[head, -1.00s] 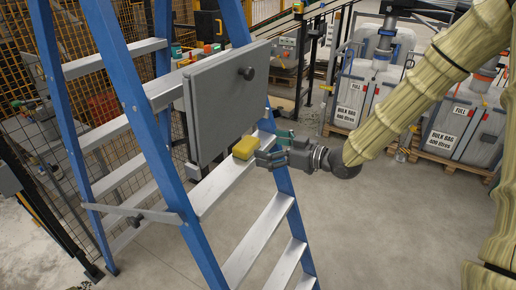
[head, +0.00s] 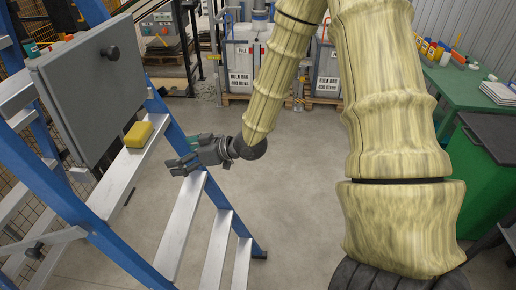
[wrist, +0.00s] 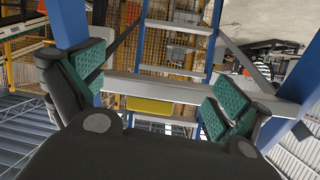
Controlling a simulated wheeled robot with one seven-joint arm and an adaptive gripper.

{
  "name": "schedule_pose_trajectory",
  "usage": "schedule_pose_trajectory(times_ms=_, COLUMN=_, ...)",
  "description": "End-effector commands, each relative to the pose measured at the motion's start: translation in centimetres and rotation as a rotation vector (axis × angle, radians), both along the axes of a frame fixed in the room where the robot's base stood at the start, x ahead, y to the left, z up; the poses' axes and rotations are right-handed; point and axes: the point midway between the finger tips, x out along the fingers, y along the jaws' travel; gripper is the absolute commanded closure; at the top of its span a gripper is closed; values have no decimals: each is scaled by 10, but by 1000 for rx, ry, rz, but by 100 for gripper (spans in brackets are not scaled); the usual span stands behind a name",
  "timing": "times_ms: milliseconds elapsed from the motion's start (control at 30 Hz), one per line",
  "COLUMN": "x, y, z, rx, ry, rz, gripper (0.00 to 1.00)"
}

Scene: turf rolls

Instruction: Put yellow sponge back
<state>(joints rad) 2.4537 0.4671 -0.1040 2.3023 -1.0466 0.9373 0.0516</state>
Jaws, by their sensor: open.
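The yellow sponge (head: 139,134) lies on a silver step (head: 118,180) of the blue ladder, just right of a grey panel with a black knob. My gripper (head: 172,166) is to the right of and lower in the picture than the sponge, with a visible gap between them. Its jaws are open and empty. In the wrist view the sponge (wrist: 149,106) shows as a yellow strip beyond and between the green-padded fingers (wrist: 150,85), at the edge of the step.
The grey panel (head: 90,85) stands against the ladder close behind the sponge. A blue ladder rail (head: 170,130) is beside my gripper. Bulk bag tanks (head: 240,65) stand at the back. A green table (head: 465,85) and green bin (head: 480,180) are at right. The middle floor is clear.

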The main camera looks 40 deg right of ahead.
Motion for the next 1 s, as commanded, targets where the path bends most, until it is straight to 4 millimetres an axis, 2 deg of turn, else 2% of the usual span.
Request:
schedule_pose_trajectory(times_ms=33, x=-7, y=3, z=-24, rx=-12, ry=58, rz=-21, gripper=0)
schedule_pose_trajectory(times_ms=100, x=-17, y=5, z=-53, rx=-27, ry=128, rz=-55, gripper=0)
schedule_pose_trajectory(times_ms=267, x=-45, y=8, z=-117, rx=-70, ry=292, rz=-132, gripper=0)
schedule_pose_trajectory(times_ms=467, x=-96, y=11, z=-192, rx=-136, ry=495, rz=-223, gripper=0)
schedule_pose_trajectory(times_ms=700, x=-176, y=11, z=-269, rx=-235, ry=731, rz=-328, gripper=0)
schedule_pose_trajectory(times_ms=900, x=-256, y=9, z=-319, rx=-333, ry=924, rz=-410, gripper=0)
schedule_pose_trajectory(times_ms=1000, x=-294, y=7, z=-336, rx=-381, ry=1007, rz=-446, gripper=0)
